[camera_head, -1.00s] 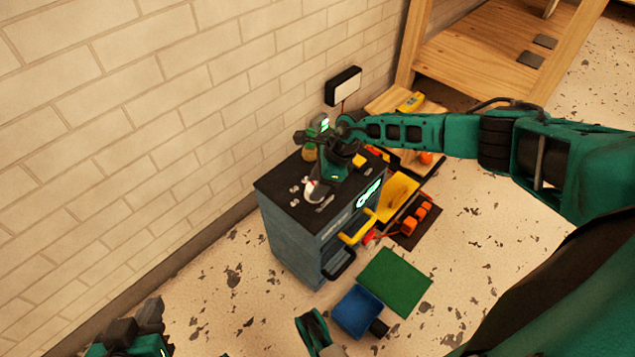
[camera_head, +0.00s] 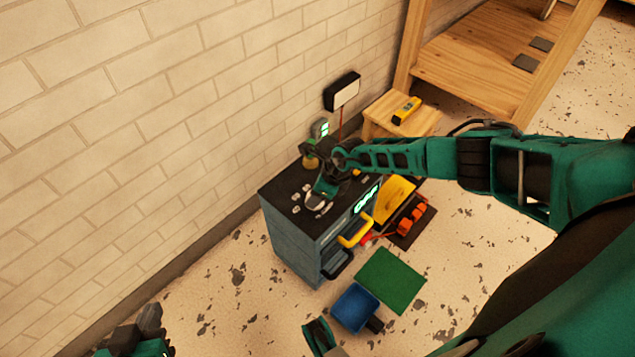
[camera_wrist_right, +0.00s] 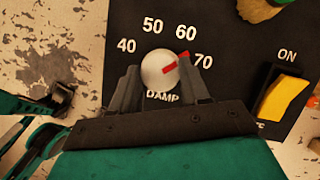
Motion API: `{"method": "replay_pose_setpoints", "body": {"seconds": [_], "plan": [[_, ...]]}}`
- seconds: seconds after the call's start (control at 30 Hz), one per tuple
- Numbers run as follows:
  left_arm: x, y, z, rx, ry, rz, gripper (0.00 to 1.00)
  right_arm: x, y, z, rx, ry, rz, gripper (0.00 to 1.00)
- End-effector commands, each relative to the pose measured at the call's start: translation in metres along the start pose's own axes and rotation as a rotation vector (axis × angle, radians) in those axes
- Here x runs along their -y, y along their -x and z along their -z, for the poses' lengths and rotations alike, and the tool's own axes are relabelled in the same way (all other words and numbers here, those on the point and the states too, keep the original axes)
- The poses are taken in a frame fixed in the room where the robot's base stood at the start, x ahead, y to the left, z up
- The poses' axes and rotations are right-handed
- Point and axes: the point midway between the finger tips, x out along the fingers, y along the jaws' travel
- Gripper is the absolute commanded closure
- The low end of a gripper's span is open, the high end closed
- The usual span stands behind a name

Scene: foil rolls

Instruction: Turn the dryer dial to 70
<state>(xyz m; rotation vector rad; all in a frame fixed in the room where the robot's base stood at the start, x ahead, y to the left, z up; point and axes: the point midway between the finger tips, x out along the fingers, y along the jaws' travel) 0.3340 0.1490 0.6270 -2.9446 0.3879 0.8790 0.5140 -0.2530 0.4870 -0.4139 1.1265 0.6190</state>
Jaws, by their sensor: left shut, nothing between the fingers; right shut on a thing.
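The dryer (camera_head: 290,238) is a blue-grey cabinet with a dark top panel. Its round white dial (camera_wrist_right: 158,72) shows in the right wrist view, with 40, 50, 60 and 70 printed around it and a label partly hidden below. The dial's red pointer (camera_wrist_right: 171,70) points right and slightly up, towards the 70. My right gripper (camera_wrist_right: 160,80) is shut on the dial, one finger on each side. In the head view my right gripper (camera_head: 318,198) is at the dryer's top and covers part of the panel. My left gripper (camera_head: 140,330) is shut and empty at the bottom left, away from the dryer.
A yellow switch (camera_wrist_right: 284,100) marked ON is right of the dial. The dryer's front has a yellow handle (camera_head: 356,232). A blue tray (camera_head: 353,308) and green mat (camera_head: 391,280) lie on the floor in front. A brick wall (camera_head: 150,130) stands behind the dryer.

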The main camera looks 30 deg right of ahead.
Motion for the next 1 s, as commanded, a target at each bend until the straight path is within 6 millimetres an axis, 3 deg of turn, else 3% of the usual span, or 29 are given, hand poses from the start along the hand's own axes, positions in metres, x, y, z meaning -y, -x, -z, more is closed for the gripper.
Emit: {"method": "replay_pose_setpoints", "body": {"seconds": [0.1, 0.4, 1.0], "plan": [[0.000, 0.014, 0.010, 0.021, -0.005, 0.000, 1.00, -0.003, 0.006, -0.003, -0.002, -0.090, 0.035, 0.85], [-0.001, 0.029, 0.034, 0.016, -0.007, -0.003, 1.00, -0.003, 0.003, -0.002, -0.001, -0.268, 0.109, 0.85], [-0.004, 0.031, 0.046, 0.006, 0.003, -0.005, 1.00, -0.003, 0.000, -0.001, 0.001, -0.358, 0.146, 0.85]]}}
